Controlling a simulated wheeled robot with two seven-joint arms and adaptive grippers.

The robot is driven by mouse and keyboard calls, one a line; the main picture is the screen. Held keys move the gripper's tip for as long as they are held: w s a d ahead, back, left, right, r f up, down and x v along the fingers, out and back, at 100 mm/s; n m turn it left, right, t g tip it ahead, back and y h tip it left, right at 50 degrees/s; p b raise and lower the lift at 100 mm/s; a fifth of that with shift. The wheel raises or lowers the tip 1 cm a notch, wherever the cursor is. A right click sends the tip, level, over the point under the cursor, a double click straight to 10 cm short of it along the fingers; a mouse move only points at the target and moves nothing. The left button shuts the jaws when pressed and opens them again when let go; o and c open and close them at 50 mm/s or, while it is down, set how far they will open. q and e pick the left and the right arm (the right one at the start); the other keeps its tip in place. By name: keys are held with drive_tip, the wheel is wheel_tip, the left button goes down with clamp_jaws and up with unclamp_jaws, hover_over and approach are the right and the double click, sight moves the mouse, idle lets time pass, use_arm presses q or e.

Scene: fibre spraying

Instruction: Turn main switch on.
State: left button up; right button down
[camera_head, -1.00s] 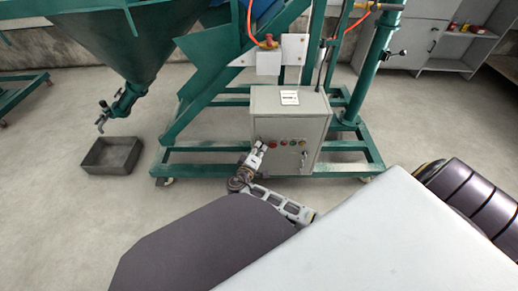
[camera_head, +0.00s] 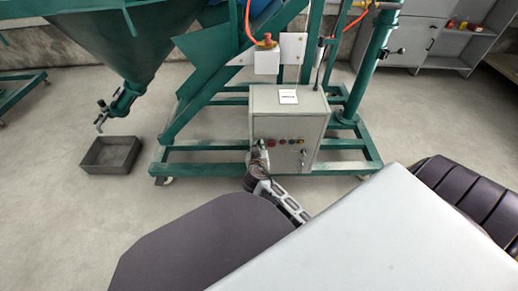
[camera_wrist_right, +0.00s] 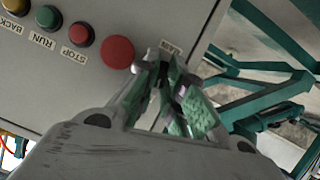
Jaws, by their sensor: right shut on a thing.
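The grey control box (camera_head: 283,122) stands on the green frame in the head view. Its front carries the main switch, at the left end of the button row, where my right gripper (camera_head: 257,150) meets the panel. In the right wrist view the right gripper (camera_wrist_right: 168,85) has its fingertips at the panel, just under the "MAIN" label (camera_wrist_right: 172,47). Its fingers are shut on the main switch, which they mostly hide, so I cannot tell which way it is turned. My left gripper is not in view.
Next to the gripper is a big red button (camera_wrist_right: 117,53), then the STOP button (camera_wrist_right: 81,34), the green RUN button (camera_wrist_right: 49,17) and a yellow button (camera_wrist_right: 16,5). The frame's green bars (camera_head: 205,168) run below the box. A dark tray (camera_head: 110,154) lies on the floor at left.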

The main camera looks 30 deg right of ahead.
drive_tip(key=shift+s+d+m+y, duration=0.1)
drive_tip(key=shift+m+y, duration=0.3)
drive_tip(key=shift+m, duration=0.4)
drive_tip(key=c, duration=1.5)
unclamp_jaws()
drive_tip(key=shift+r, duration=0.15)
drive_tip(key=shift+r, duration=4.85)
